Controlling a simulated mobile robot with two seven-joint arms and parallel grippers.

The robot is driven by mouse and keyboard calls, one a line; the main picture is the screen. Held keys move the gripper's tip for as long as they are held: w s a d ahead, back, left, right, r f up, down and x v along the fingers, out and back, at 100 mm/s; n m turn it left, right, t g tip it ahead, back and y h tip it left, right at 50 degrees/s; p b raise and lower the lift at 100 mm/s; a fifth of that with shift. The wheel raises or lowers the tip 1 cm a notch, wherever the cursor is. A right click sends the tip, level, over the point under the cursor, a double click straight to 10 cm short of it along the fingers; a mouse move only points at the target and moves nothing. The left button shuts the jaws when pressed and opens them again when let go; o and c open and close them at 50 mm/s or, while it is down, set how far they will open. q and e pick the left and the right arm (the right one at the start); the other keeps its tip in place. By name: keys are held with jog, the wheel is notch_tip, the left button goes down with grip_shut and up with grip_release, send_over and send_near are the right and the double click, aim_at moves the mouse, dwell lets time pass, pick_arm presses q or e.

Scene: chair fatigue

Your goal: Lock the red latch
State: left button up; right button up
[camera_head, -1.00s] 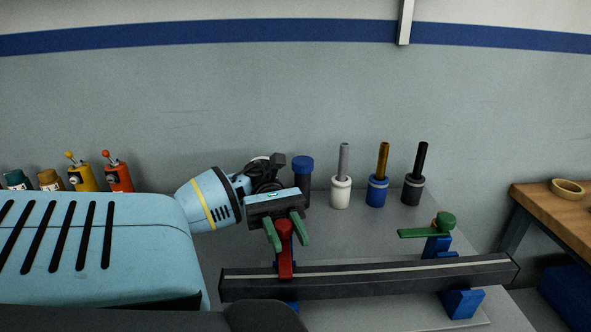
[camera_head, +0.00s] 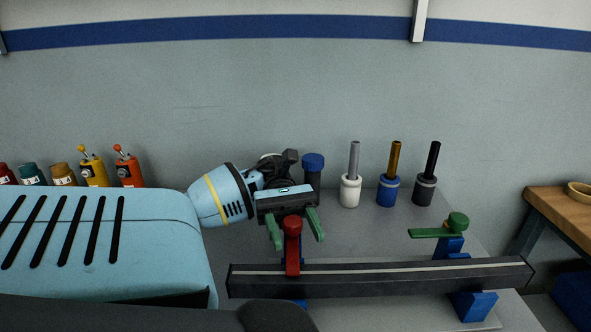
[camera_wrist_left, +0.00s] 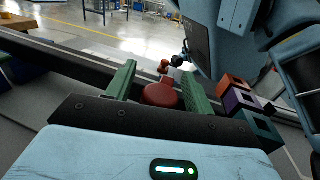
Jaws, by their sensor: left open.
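The red latch (camera_head: 292,250) stands upright at the left part of a dark bar, its rounded top near my gripper. My left gripper (camera_head: 295,228) reaches in from the left with its green fingers apart, one on each side of the latch top. In the left wrist view, the red round knob of the latch (camera_wrist_left: 160,95) lies between the open fingers (camera_wrist_left: 158,82), with gaps on both sides. Part of the latch is hidden under the gripper's palm. My right gripper is out of view.
The dark bar (camera_head: 400,277) runs along the front of the grey table (camera_head: 360,232). A green lever (camera_head: 430,233) on a blue mount lies horizontal at the right. White, blue and black tool holders (camera_head: 388,190) stand behind. A wooden bench (camera_head: 560,205) is at the far right.

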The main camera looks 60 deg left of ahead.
aim_at(294, 247)
pick_arm(q)
jog(key=shift+r, duration=0.1)
jog(key=shift+r, duration=0.25)
jog(key=r, duration=0.1)
jog(key=r+p, duration=0.2)
jog(key=shift+s+d+r, duration=0.15)
jog(key=shift+s+d, duration=0.2)
jog(key=shift+d, duration=0.05)
jog(key=s+d+p, duration=0.2)
jog(key=s, duration=0.1)
jog(key=shift+d, duration=0.2)
jog(key=s+d+r+p, duration=0.1)
jog(key=s+d, duration=0.5)
jog(key=d, duration=0.3)
jog(key=shift+s, duration=0.25)
